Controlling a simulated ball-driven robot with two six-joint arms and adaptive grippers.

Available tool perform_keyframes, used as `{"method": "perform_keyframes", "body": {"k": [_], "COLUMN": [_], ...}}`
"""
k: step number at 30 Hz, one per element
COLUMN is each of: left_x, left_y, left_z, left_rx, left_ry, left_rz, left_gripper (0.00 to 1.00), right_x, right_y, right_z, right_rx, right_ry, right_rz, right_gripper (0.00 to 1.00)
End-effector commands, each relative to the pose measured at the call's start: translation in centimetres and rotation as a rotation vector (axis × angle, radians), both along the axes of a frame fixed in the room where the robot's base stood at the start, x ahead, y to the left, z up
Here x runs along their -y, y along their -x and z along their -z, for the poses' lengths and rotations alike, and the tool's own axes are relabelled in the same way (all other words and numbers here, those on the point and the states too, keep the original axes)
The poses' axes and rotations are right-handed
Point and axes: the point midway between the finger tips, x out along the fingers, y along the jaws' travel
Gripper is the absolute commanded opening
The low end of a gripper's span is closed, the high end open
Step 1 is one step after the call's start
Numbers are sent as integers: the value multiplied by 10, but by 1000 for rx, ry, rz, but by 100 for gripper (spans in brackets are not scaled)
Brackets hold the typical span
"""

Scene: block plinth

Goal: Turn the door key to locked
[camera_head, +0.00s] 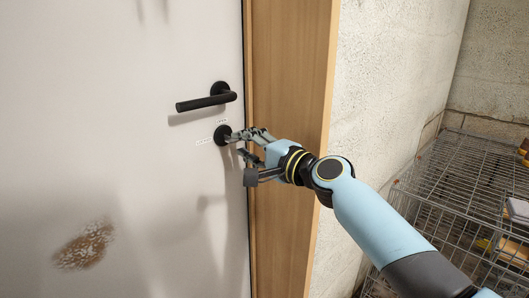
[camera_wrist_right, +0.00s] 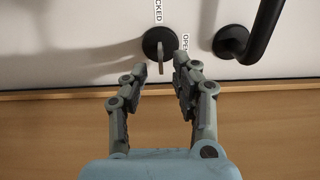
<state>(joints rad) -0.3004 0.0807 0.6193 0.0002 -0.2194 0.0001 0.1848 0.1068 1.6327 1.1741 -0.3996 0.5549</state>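The key (camera_wrist_right: 160,62) is a thin grey piece standing out of a round black lock plate (camera_wrist_right: 151,44) in the wrist view. The plate (camera_head: 219,134) sits on the pale door (camera_head: 110,150) below the handle in the head view. A LOCKED label (camera_wrist_right: 158,10) and an OPEN label (camera_wrist_right: 186,42) are printed beside it. I cannot tell for sure which label the key lines up with. My right gripper (camera_wrist_right: 160,70) is open, its fingertips apart on either side of the key, with gaps showing. In the head view the gripper (camera_head: 245,140) largely hides the key. My left gripper is not in view.
A black lever handle (camera_head: 205,102) stands out just above the lock, close to my right gripper. The wooden door frame (camera_head: 285,60) lies right of the door. A wire cage (camera_head: 460,175) stands against the wall at the right.

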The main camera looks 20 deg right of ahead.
Motion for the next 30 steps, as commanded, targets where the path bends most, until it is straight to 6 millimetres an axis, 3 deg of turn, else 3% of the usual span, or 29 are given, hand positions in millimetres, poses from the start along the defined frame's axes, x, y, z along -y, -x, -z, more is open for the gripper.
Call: {"method": "perform_keyframes", "body": {"k": [6,12,30], "left_x": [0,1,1], "left_y": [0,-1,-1], "left_z": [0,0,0], "left_rx": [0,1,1], "left_ry": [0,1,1], "left_rz": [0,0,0], "left_gripper": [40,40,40], "right_x": [17,26,27], "right_y": [46,70,76], "right_z": [1,1,3], "right_rx": [-2,-1,-5], "right_ry": [4,3,0], "right_rz": [-1,0,0], "right_gripper": [28,28,28]}}
